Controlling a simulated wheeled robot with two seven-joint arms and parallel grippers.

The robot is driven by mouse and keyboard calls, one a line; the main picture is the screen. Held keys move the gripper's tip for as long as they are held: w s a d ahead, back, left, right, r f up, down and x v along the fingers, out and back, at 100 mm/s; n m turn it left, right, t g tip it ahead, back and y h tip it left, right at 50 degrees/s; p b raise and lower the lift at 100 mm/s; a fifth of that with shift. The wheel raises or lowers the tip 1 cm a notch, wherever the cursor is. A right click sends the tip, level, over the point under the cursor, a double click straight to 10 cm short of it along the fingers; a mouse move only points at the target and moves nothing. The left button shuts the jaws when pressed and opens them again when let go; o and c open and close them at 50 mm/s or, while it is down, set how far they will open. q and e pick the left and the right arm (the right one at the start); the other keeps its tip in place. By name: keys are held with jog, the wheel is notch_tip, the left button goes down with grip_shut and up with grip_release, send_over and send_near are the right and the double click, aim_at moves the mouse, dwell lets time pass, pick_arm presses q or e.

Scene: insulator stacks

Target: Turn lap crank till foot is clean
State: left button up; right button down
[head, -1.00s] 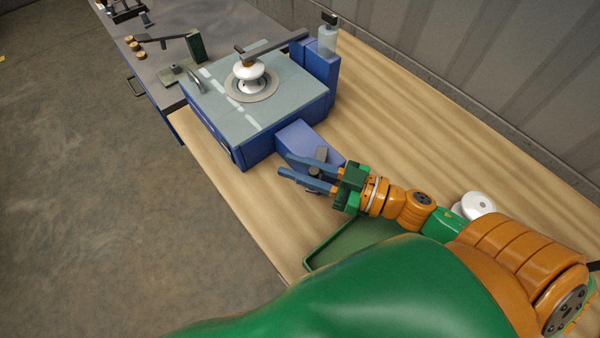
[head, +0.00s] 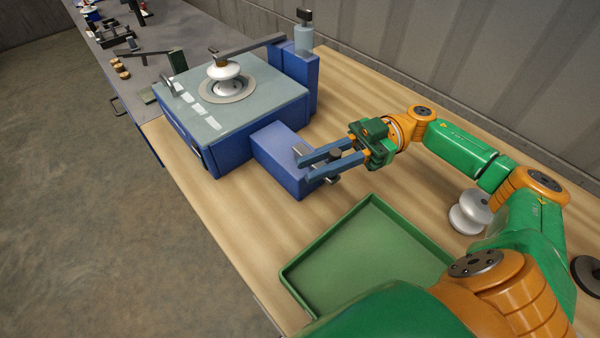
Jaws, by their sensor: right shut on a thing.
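The blue lapping machine (head: 186,140) stands on the wooden bench, with a pale grey top plate. A white insulator (head: 222,78) sits upright on the round lap disc (head: 228,90) in that top, under a dark pressing arm (head: 249,47). The crank (head: 306,151) is on the blue gear box (head: 270,155) at the machine's near right side. My right gripper (head: 312,165) is at the crank, its blue fingers shut on the crank's dark handle (head: 335,156). The insulator's foot is hidden against the disc. My left gripper is not in view.
An empty green tray (head: 367,255) lies on the bench in front. A grey table (head: 125,63) with small tools is at the back left. A corrugated wall is behind the bench.

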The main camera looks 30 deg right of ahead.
aim_at(334, 152)
jog(key=shift+w+d+f, duration=0.1)
jog(key=shift+w+d, duration=0.1)
jog(key=shift+d, duration=0.45)
jog(key=shift+w+d+f, duration=0.1)
jog(key=shift+w+d, duration=0.05)
jog(key=shift+d, duration=0.45)
jog(key=shift+w+d+f+b, duration=0.1)
jog(key=shift+w+d+b, duration=0.15)
jog(key=shift+d+b, duration=0.35)
jog(key=shift+w, duration=0.1)
